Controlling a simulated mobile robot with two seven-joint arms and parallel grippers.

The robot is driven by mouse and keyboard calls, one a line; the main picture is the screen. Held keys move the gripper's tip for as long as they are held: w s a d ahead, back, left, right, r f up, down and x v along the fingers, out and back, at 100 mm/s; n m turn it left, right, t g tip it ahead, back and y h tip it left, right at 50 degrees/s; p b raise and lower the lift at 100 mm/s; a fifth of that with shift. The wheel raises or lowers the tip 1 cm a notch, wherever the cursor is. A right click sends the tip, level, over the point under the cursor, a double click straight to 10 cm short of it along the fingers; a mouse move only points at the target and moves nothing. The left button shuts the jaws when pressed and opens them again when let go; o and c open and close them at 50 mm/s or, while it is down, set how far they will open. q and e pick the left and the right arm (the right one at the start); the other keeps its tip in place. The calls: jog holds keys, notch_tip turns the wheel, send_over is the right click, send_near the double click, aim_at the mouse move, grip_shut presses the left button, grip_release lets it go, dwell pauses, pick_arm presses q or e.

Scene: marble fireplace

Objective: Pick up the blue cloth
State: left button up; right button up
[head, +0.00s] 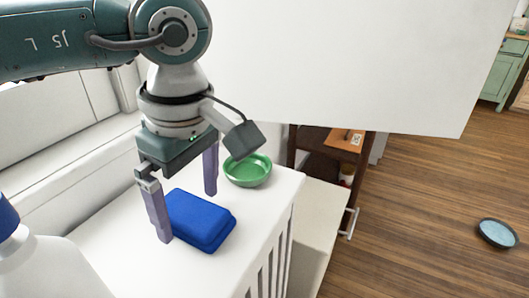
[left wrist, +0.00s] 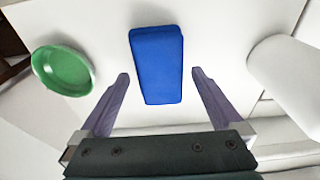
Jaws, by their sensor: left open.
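The blue cloth (head: 203,222) is a folded, box-like blue block lying flat on a white surface in the head view. In the left wrist view the blue cloth (left wrist: 157,64) lies ahead of the fingertips, centred between them. My left gripper (head: 188,215) points down at the cloth, its two purple-grey fingers spread wide. In the left wrist view the left gripper (left wrist: 159,75) is open with nothing between the finger pads. In the head view one finger overlaps the cloth's left edge; I cannot tell whether it touches. My right gripper is not in view.
A green bowl (head: 248,171) stands behind the cloth, also seen in the left wrist view (left wrist: 62,70). A white bottle with a blue cap (head: 40,262) stands at the lower left. A white panel (head: 350,60) fills the upper middle. A blue-grey bowl (head: 497,233) lies on the wooden floor.

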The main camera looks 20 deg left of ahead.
aim_at(190, 208)
pick_arm(q)
jog(key=shift+a+f, duration=0.1)
jog(key=shift+f, duration=0.8)
jog(key=shift+c, duration=0.4)
jog(key=c, duration=1.1)
notch_tip(190, 208, up, 20)
jog(key=p, duration=0.3)
